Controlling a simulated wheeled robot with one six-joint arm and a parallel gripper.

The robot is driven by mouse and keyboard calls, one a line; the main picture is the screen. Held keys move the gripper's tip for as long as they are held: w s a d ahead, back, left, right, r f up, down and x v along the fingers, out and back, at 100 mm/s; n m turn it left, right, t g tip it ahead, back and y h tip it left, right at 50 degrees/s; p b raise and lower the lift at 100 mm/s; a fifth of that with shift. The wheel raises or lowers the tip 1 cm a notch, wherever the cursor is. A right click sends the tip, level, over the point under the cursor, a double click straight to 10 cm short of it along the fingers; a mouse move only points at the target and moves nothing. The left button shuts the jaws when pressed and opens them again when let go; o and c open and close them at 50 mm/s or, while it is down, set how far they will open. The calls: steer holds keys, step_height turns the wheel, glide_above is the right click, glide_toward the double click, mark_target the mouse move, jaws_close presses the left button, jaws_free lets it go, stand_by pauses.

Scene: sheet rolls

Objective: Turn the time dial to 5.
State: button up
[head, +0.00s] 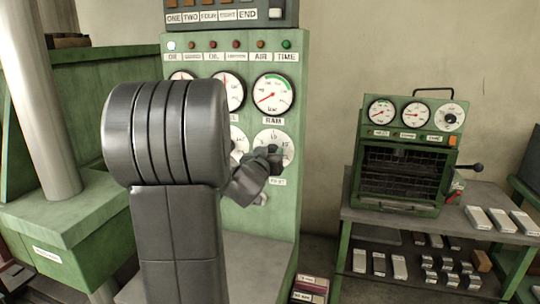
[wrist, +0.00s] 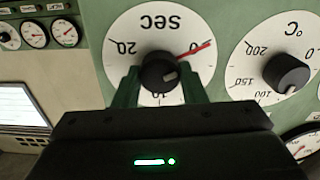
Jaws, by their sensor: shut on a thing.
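The time dial is a white round face marked SEC (wrist: 143,28), shown upside down in the wrist view, with a black knob (wrist: 158,72) at its centre. Its red hand points to the upper right in that view, by the 0. The dial face (head: 285,145) also shows in the head view on the green cabinet. There my gripper (head: 270,158) covers its knob.
A °C dial (wrist: 250,75) with a black knob stands close beside the time dial. The gauge marked BAR (head: 273,94) is above it on the cabinet (head: 310,80). A green oven (head: 403,160) stands on a bench to the right, with metal blocks around it.

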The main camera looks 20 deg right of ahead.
steer(key=m+b, duration=0.4)
steer(key=m, duration=0.7)
steer(key=shift+b, duration=0.4)
stand_by(0.3)
steer(key=o, duration=1)
steer(key=shift+s, duration=0.15)
steer(key=v, duration=1.3)
steer(key=shift+s+a, duration=0.2)
steer(key=shift+s, duration=0.05)
steer(key=x, duration=1.4)
